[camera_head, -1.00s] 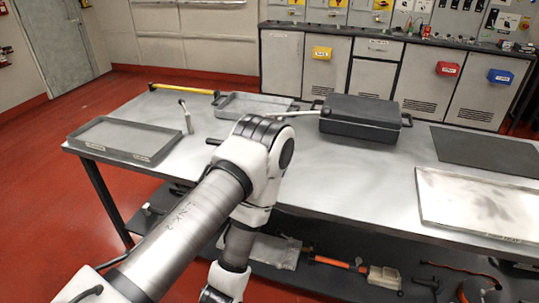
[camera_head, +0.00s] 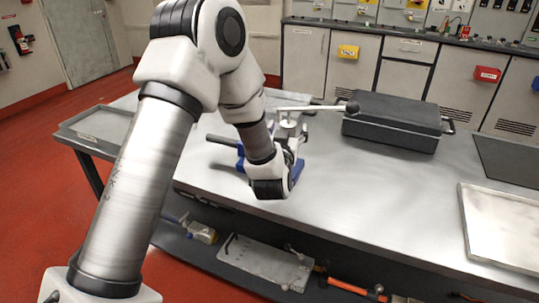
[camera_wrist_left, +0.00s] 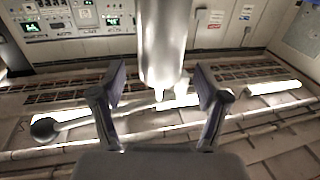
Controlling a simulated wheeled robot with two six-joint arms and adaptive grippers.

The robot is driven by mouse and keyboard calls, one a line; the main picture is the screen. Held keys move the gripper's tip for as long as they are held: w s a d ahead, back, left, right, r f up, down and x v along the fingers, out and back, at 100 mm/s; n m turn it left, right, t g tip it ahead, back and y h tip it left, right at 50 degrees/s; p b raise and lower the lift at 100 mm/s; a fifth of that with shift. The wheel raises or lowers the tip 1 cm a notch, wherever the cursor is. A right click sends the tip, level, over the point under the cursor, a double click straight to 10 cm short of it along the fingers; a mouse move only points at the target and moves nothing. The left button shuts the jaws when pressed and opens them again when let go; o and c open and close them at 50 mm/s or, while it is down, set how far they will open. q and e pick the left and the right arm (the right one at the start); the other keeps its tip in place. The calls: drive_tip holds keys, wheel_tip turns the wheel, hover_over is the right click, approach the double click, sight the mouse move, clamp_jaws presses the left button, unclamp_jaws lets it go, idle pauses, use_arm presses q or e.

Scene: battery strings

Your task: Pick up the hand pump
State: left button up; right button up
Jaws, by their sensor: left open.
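The hand pump (camera_head: 290,108) stands on the metal table, with a pale lever ending in a black ball knob (camera_head: 352,107) and a dark grip sticking out to the left. Blue parts show low around it. My left arm covers much of its body. My left wrist is bent down beside the pump, and the fingers are mostly hidden there. In the left wrist view my left gripper (camera_wrist_left: 160,84) is open, with a pale metal cylinder between or just beyond its two fingers; I cannot tell whether they touch it. My right gripper is not in view.
A dark case (camera_head: 395,122) stands right of the pump. A shallow tray (camera_head: 95,126) lies at the table's left end, and another tray (camera_head: 505,225) lies at the right. The front middle of the table is clear. Tools lie on the shelf below.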

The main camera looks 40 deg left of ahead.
use_arm(q)
drive_tip(key=w, duration=0.1)
drive_tip(key=w+a+f, duration=0.1)
drive_tip(key=shift+w+a, duration=0.1)
drive_tip(key=shift+w, duration=0.2)
drive_tip(key=shift+s+r, duration=0.25)
clamp_jaws()
drive_tip(key=shift+w+r, duration=0.1)
drive_tip(key=shift+r, duration=0.1)
